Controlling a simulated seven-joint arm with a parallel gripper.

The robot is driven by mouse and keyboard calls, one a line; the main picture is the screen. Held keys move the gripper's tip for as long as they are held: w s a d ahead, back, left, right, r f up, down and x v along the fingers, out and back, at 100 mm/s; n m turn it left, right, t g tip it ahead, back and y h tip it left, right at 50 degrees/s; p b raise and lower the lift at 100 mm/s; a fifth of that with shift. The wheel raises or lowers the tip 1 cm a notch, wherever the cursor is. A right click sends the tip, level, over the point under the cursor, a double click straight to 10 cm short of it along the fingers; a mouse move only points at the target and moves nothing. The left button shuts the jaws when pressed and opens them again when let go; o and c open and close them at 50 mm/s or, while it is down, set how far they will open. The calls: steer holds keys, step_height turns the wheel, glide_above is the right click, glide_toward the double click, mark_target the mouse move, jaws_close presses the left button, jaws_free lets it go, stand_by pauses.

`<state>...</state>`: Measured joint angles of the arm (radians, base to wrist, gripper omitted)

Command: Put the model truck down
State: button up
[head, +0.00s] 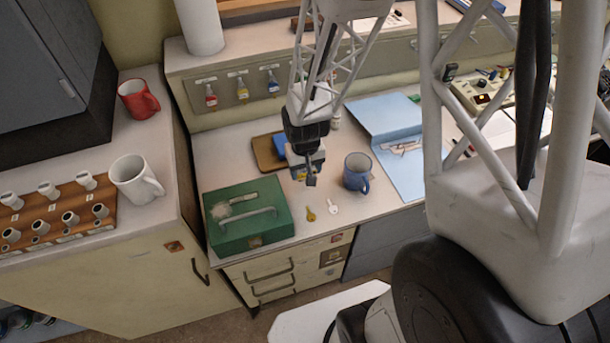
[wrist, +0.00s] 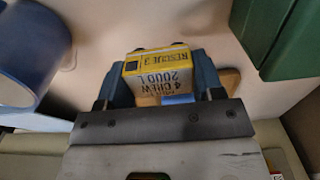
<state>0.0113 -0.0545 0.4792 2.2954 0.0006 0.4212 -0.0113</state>
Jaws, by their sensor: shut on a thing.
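The model truck (wrist: 157,70) shows a yellow end with black lettering in the wrist view. My gripper (wrist: 163,80) is shut on it, with one finger on each side. In the head view the truck (head: 299,174) is a small yellow and blue patch at my gripper (head: 308,170), mostly hidden by the fingers. It is over the desk (head: 222,160), between the green box and the blue mug. I cannot tell whether it touches the desk top.
The green box (head: 232,232) is left of the truck and the blue mug (head: 357,174) is right. A brown board (head: 266,152) lies behind. A yellow key tag (head: 310,214) and a white one (head: 333,207) lie in front. A blue folder (head: 385,118) is farther right.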

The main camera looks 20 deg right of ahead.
steer(key=shift+f, duration=1.75)
steer(key=shift+f, duration=0.15)
steer(key=o, duration=0.9)
step_height(320, 180, up, 11)
steer(key=shift+f, duration=0.1)
steer(key=shift+r, duration=0.8)
steer(key=shift+r, duration=0.1)
